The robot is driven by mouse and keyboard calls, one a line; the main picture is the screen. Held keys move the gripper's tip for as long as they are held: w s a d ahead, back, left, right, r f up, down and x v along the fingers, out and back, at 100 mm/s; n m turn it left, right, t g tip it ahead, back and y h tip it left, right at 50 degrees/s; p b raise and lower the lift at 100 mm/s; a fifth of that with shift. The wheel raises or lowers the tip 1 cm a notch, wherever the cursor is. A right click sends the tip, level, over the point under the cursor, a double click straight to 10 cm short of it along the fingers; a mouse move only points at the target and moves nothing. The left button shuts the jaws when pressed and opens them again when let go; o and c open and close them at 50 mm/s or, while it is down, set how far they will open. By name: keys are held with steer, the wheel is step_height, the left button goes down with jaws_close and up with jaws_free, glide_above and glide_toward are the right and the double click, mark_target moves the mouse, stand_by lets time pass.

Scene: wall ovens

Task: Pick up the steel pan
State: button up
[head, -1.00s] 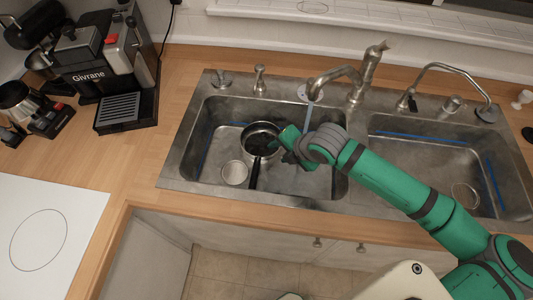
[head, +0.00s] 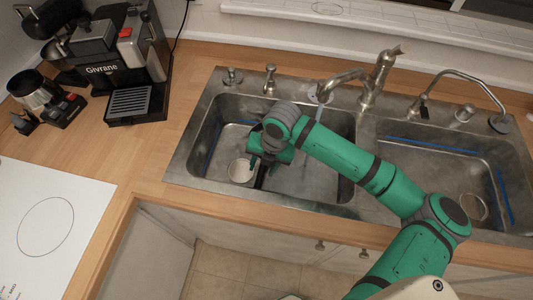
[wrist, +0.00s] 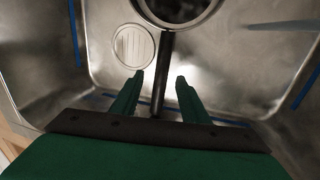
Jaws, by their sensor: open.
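The steel pan (wrist: 180,8) lies in the left sink basin, with its black handle (wrist: 162,75) pointing toward me in the wrist view. In the head view my arm hides most of the pan, and only a dark bit of the handle shows below the gripper. My gripper (wrist: 159,76) is open over the handle, with one finger on each side of it. I cannot tell how far above the handle the fingertips are. My gripper also shows in the head view (head: 265,166), inside the left basin.
A round drain (wrist: 133,46) sits left of the handle, and it also shows in the head view (head: 240,170). The sink rim (head: 260,198) and basin walls surround the gripper. The faucet (head: 375,80) stands behind. A coffee machine (head: 120,60) is on the left counter.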

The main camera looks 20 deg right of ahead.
mark_target(261, 172)
steer(key=shift+w+a+f, duration=0.15)
steer(key=shift+a+f, duration=0.05)
steer(key=shift+f, duration=1.2)
steer(key=shift+w+a+f, duration=0.1)
steer(key=shift+a+f, duration=0.1)
steer(key=shift+f, duration=1.2)
jaws_close()
